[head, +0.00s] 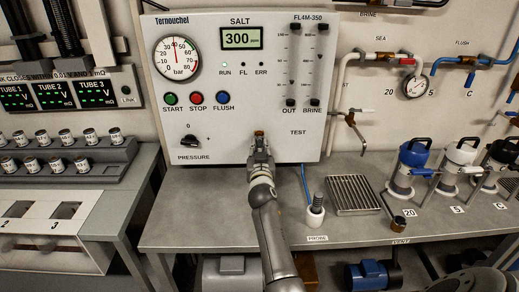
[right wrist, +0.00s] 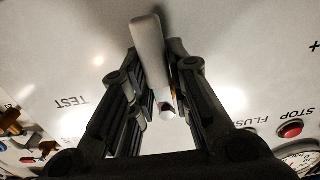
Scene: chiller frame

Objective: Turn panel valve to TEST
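The instrument panel (head: 230,100) has a TEST label (head: 298,132) near its lower right; the label shows upside down in the right wrist view (right wrist: 72,102). The panel valve's pale grey lever (right wrist: 148,42) stands out between the fingers of my right gripper (right wrist: 155,70). The fingers are close together on both sides of it and appear to grip it. In the head view, my right gripper (head: 260,148) is at the panel's lower middle, left of TEST, and hides most of the valve. My left gripper is not in view.
The pressure knob (head: 190,142) and the START, STOP and FLUSH buttons (head: 196,98) are to the left. A bench (head: 220,215) lies below, with a probe holder (head: 316,212) and a drain grate (head: 353,194). Pipes with a gauge (head: 415,87) are to the right.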

